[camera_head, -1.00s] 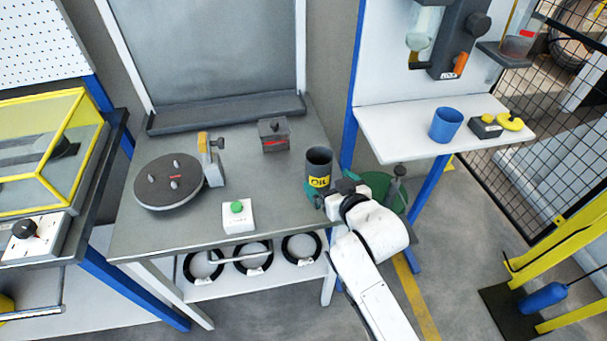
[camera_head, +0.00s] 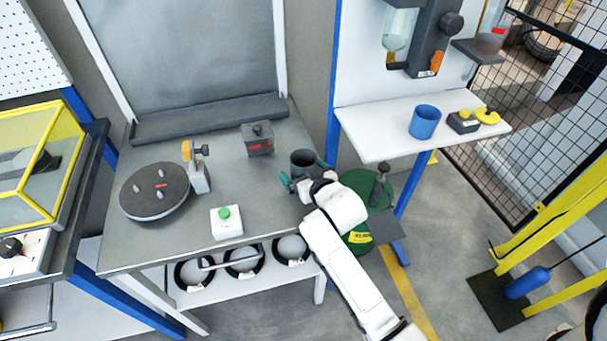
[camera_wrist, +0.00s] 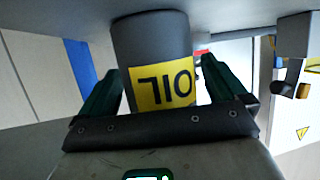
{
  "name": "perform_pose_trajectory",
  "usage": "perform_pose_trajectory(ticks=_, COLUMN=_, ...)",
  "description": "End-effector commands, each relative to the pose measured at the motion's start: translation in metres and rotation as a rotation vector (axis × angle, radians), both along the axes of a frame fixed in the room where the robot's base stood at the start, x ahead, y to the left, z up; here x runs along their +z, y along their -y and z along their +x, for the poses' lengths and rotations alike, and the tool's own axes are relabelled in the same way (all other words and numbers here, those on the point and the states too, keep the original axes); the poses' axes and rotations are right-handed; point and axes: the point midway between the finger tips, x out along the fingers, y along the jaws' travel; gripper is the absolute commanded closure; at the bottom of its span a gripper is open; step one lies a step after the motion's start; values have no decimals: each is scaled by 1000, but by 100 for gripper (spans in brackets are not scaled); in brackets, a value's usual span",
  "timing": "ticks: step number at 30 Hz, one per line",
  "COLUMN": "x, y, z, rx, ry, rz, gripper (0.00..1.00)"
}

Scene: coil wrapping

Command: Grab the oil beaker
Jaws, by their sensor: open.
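The oil beaker (camera_head: 303,160) is a dark grey cup standing upright at the right end of the grey workbench. In the wrist view the beaker (camera_wrist: 152,40) shows its yellow OIL label, which appears upside down. My gripper (camera_head: 307,178) is open with its green fingers on either side of the beaker. In the wrist view my gripper (camera_wrist: 165,88) has the beaker between its fingers, with a gap visible by the left finger. Contact on the right side is hard to tell. In the head view my gripper hides the beaker's lower part.
A round plate with pegs (camera_head: 155,192), a green-button box (camera_head: 226,222) and a grey box (camera_head: 257,139) share the bench (camera_head: 180,245). A green round container (camera_head: 362,190) stands right of the bench. A white shelf (camera_head: 375,147) holds a blue cup (camera_head: 424,121).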

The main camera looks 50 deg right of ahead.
Motion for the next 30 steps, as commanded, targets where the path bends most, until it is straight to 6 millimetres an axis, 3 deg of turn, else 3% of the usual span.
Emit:
perform_pose_trajectory(ticks=2, x=0, y=0, z=0, rx=0, ry=0, rz=0, gripper=3)
perform_pose_trajectory(ticks=22, x=0, y=0, z=0, rx=0, ry=0, rz=0, gripper=68)
perform_pose_trajectory(ticks=30, x=1, y=0, z=0, rx=0, ry=2, rz=-1, gripper=68)
